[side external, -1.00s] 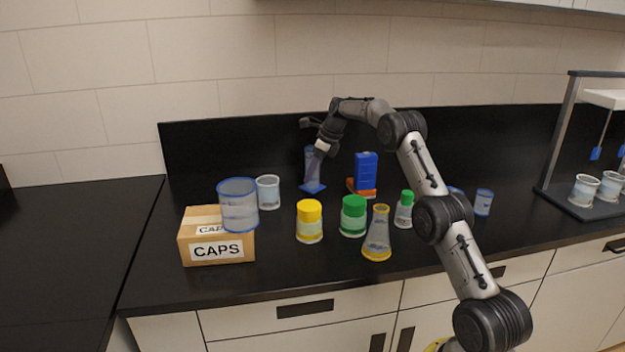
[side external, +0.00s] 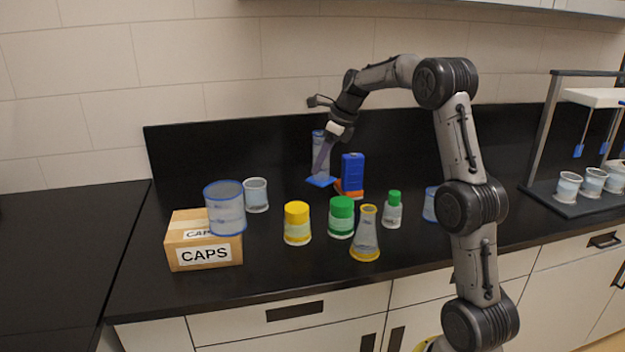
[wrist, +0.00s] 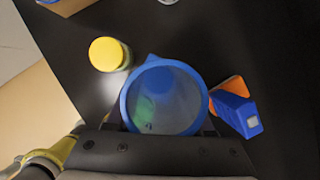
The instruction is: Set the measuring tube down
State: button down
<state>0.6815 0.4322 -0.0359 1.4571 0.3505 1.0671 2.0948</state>
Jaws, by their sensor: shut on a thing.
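The measuring tube (side external: 318,142) is a clear, upright cylinder with a blue foot, towards the back of the black counter in the side view. My gripper (side external: 324,156) is shut on it from the upper right. In the wrist view I look down onto the tube's round blue rim (wrist: 164,62), with a small spout at its top edge. Part of the tube is hidden behind my fingers in the side view. I cannot tell whether its foot touches the counter.
A blue block with an orange base (side external: 352,170) stands close to the tube's right. In front are a yellow-capped jar (side external: 297,222), a green-capped jar (side external: 341,217), a flask (side external: 366,238) and a small green-capped bottle (side external: 393,210). Beakers and a CAPS box (side external: 204,254) are left.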

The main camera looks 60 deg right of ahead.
jog(key=s+a+n+g+y, duration=0.25)
jog(key=s+a+n, duration=0.85)
jog(key=s+a, duration=0.85)
jog(key=shift+y, duration=0.35)
jog(key=w+f, duration=0.3)
jog(key=w, duration=0.1)
jog(key=w+d+f, duration=0.1)
jog(key=w+f, duration=0.2)
jog(key=w, duration=0.2)
jog(key=w+f, duration=0.3)
jog(key=w, duration=0.2)
jog(key=shift+d+f, duration=0.1)
jog(key=shift+d, duration=0.1)
jog(key=shift+w+f, duration=0.15)
jog(key=shift+f, duration=1.55)
jog(key=shift+f, duration=0.15)
jog(key=shift+c, duration=1.4)
grip_release()
